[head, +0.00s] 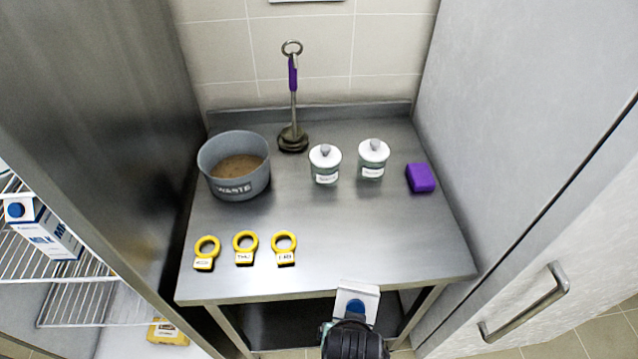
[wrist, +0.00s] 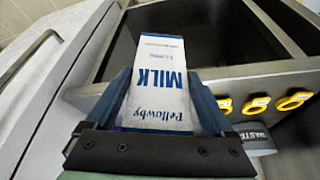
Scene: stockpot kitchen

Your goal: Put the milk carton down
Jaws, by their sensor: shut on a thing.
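A white and blue milk carton (wrist: 160,95) with "MILK" lettering fills the middle of the wrist view. My gripper (wrist: 158,112) is shut on it, with one finger along each side. In the head view the carton (head: 358,298) shows its white top and blue cap just at the front edge of the steel table (head: 375,235). My gripper (head: 352,332) is at the bottom of that view, and most of the carton is hidden there. A second milk carton (head: 45,235) stands on a wire shelf (head: 85,265) at the left.
A grey "WASTE" pot (head: 232,188), two lidded jars (head: 325,165) (head: 373,160), a purple block (head: 420,178) and an upright purple-handled tool (head: 293,95) stand on the table. Three yellow ring tags (head: 245,247) lie at front left. The table's front right is clear. A cabinet door handle (head: 530,305) is at right.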

